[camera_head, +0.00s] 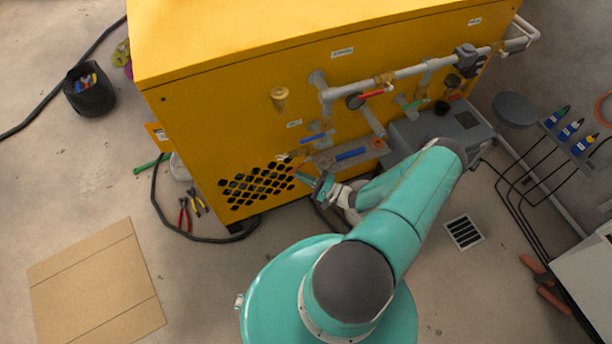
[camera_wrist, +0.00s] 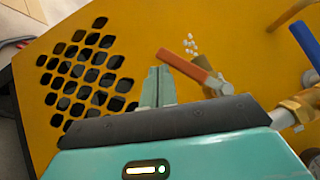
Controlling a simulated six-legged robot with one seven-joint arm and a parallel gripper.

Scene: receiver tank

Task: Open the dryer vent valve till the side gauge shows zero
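A short valve with a red-orange lever (camera_wrist: 185,69) sits low on the yellow cabinet's front in the wrist view, with its grey stem right of the lever. My gripper (camera_wrist: 158,82) points at the cabinet; its two fingers are together with nothing seen between them. The fingertips are just left of and below the lever's free end; I cannot tell if they touch. In the head view my gripper (camera_head: 314,183) is beside the perforated grille, and my arm partly hides this area. No readable gauge dial shows, and no label here can be read.
The yellow cabinet (camera_head: 230,110) carries grey pipes (camera_head: 400,72), a red lever (camera_head: 375,93) and blue levers (camera_head: 350,154), also seen in the wrist view (camera_wrist: 306,42). Pliers (camera_head: 184,214), a black hose and cardboard (camera_head: 95,285) lie on the floor. A drain grate (camera_head: 464,232) is at right.

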